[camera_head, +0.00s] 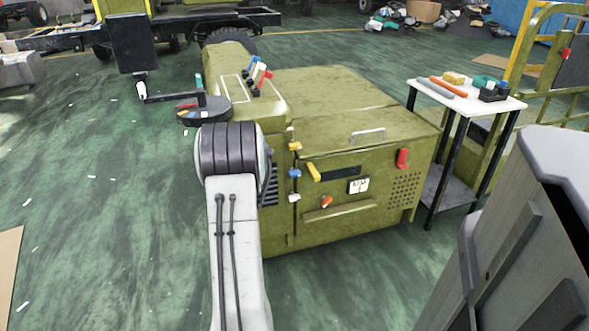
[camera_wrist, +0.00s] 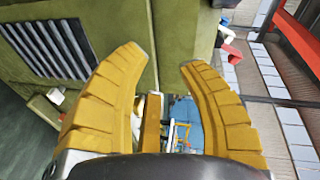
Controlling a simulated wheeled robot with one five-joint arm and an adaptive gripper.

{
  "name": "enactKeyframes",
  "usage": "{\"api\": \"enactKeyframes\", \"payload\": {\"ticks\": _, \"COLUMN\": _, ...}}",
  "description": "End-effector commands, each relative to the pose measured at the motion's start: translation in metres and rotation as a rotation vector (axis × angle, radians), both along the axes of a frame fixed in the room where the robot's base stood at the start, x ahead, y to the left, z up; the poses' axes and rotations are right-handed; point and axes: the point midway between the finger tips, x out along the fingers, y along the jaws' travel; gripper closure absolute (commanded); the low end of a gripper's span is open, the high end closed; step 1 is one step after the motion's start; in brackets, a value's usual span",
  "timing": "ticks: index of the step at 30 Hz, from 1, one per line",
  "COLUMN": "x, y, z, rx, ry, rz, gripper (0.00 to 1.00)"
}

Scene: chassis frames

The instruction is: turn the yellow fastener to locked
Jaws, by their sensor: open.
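A small yellow fastener (camera_head: 295,146) sits at the top of the upright seam on the front of the olive-green cabinet (camera_head: 345,125). A blue fastener (camera_head: 294,173) is below it on the same seam. In the wrist view my gripper (camera_wrist: 161,58) is open, its two yellow-padded fingers spread before the green panel (camera_wrist: 178,30). No contact is clear. My gripper is hidden behind my arm in the head view.
The cabinet front also carries a slanted yellow handle (camera_head: 313,172), a red handle (camera_head: 403,158) and an orange knob (camera_head: 326,201). A white-topped table (camera_head: 462,100) with tools stands at the right. Green floor (camera_head: 110,210) lies open at left.

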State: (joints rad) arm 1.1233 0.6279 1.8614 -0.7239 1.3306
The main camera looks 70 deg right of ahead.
Motion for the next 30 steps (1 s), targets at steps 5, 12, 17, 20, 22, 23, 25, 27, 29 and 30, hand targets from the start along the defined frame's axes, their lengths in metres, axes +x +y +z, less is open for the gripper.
{"api": "enactKeyframes", "payload": {"ticks": 5, "x": -0.063, "y": -0.050, "z": -0.055, "rx": -0.048, "ry": -0.164, "rz": -0.136, "gripper": 0.64}}
{"api": "enactKeyframes", "payload": {"ticks": 12, "x": -0.106, "y": -0.074, "z": -0.078, "rx": -0.093, "ry": -0.276, "rz": -0.211, "gripper": 0.64}}
{"api": "enactKeyframes", "payload": {"ticks": 17, "x": -0.111, "y": -0.083, "z": -0.082, "rx": -0.103, "ry": -0.295, "rz": -0.222, "gripper": 0.64}}
{"api": "enactKeyframes", "payload": {"ticks": 20, "x": -0.109, "y": -0.090, "z": -0.083, "rx": -0.104, "ry": -0.295, "rz": -0.221, "gripper": 0.64}}
{"api": "enactKeyframes", "payload": {"ticks": 22, "x": -0.108, "y": -0.097, "z": -0.084, "rx": -0.106, "ry": -0.295, "rz": -0.221, "gripper": 0.64}}
{"api": "enactKeyframes", "payload": {"ticks": 23, "x": -0.107, "y": -0.099, "z": -0.084, "rx": -0.106, "ry": -0.295, "rz": -0.221, "gripper": 0.64}}
{"api": "enactKeyframes", "payload": {"ticks": 25, "x": -0.105, "y": -0.106, "z": -0.084, "rx": -0.105, "ry": -0.295, "rz": -0.221, "gripper": 0.64}}
{"api": "enactKeyframes", "payload": {"ticks": 27, "x": -0.103, "y": -0.112, "z": -0.084, "rx": -0.105, "ry": -0.294, "rz": -0.221, "gripper": 0.64}}
{"api": "enactKeyframes", "payload": {"ticks": 29, "x": -0.102, "y": -0.117, "z": -0.084, "rx": -0.104, "ry": -0.293, "rz": -0.220, "gripper": 0.64}}
{"api": "enactKeyframes", "payload": {"ticks": 30, "x": -0.101, "y": -0.120, "z": -0.084, "rx": -0.104, "ry": -0.293, "rz": -0.220, "gripper": 0.64}}
